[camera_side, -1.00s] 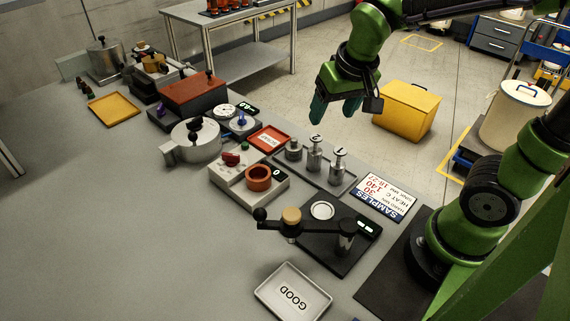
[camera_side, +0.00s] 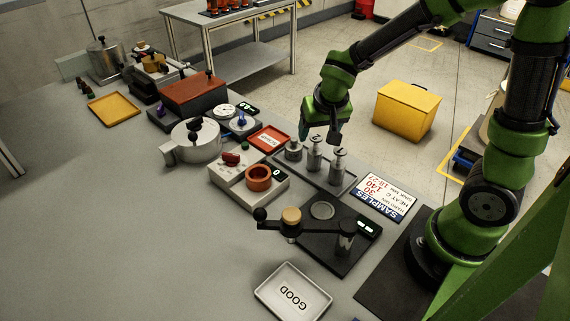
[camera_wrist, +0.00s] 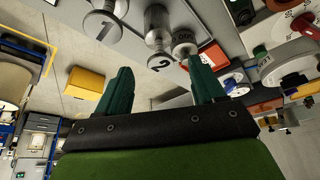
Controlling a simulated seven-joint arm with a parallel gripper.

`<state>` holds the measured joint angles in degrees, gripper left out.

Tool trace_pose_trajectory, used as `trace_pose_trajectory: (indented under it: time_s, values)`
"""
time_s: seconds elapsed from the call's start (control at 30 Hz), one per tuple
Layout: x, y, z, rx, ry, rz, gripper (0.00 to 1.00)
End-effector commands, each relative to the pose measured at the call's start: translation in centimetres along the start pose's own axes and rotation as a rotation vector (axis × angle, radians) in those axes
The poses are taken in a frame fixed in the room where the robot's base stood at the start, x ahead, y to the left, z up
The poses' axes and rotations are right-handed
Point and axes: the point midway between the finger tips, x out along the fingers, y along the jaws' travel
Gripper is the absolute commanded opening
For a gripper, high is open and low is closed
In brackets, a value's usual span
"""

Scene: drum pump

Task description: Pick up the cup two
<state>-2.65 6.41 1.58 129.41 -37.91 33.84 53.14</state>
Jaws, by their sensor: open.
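Cup two (camera_side: 314,161) is a grey metal cup marked 2, standing upright in the middle of three metal pieces on a grey tray (camera_side: 327,184). It also shows at the top of the wrist view (camera_wrist: 156,22), with its numbered face towards me. My gripper (camera_side: 319,134) is open and empty, with its dark green fingers above and behind the row of cups. In the wrist view my gripper (camera_wrist: 163,76) has its fingers spread, with the 2 showing between them. I cannot tell exactly how far they are from the cup.
Cup one (camera_side: 338,163) stands close on the right of cup two, and a shorter metal piece (camera_side: 293,150) on its left. A red tray (camera_side: 269,139) lies further left. A black device with a lever (camera_side: 343,236) and the GOOD tray (camera_side: 293,292) are in front.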

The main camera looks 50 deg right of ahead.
Motion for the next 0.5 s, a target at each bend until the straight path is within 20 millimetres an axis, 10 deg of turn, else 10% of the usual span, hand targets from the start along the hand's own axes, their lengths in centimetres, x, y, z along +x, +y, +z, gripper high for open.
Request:
trace_pose_trajectory:
  time_s: [0.5]
  values:
    - [5.1,-0.1,0.3,0.001,-0.002,0.001,0.68]
